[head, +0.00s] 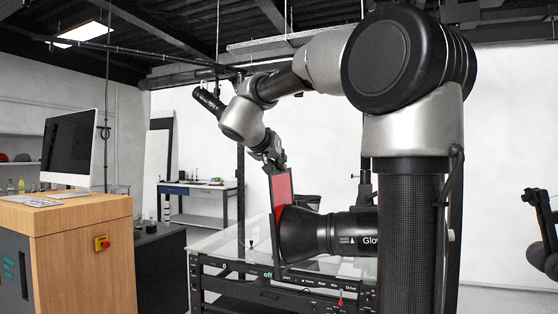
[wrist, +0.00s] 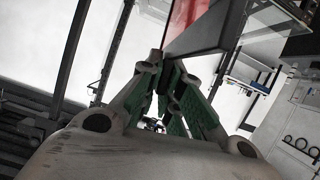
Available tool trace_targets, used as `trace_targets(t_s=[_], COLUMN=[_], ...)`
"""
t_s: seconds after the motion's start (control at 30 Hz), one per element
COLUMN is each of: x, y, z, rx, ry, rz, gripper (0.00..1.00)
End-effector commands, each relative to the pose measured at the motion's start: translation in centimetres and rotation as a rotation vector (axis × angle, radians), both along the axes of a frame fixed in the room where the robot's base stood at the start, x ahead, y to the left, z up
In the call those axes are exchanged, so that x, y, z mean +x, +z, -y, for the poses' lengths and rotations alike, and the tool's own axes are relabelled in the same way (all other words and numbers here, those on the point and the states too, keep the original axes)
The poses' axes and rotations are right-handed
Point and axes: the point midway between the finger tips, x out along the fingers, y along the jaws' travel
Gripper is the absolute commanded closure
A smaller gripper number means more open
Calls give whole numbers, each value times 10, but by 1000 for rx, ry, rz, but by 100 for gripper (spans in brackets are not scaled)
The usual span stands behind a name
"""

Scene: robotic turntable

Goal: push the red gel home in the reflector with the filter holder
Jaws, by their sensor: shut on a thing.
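The filter holder is a thin dark frame (head: 271,205) around the red gel (head: 283,188). It stands upright at the front of the black reflector (head: 307,234). Much of the red shows above the reflector's rim, and the lower part is hidden by the reflector. I cannot tell how deep it sits. My gripper (head: 270,160) is shut on the top edge of the filter holder, from above. In the wrist view, the green-padded fingers of my gripper (wrist: 180,95) meet at the dark holder edge (wrist: 205,45), with the red gel (wrist: 188,18) beyond.
The reflector is on a lamp marked "Glow" (head: 369,240), above a glass-topped turntable (head: 222,243) with a labelled control panel (head: 262,276). A wooden cabinet (head: 75,225) with a monitor (head: 67,150) stands at left. A black camera-like device (head: 545,245) is at far right.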

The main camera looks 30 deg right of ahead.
Motion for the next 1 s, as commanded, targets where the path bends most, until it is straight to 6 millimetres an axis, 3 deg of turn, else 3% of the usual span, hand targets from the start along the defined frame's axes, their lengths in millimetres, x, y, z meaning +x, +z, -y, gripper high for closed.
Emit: trace_targets(t_s=[1.0], x=[-2], y=[-25], z=[2], rx=[-1], ry=[0], rz=[-1], gripper=[100])
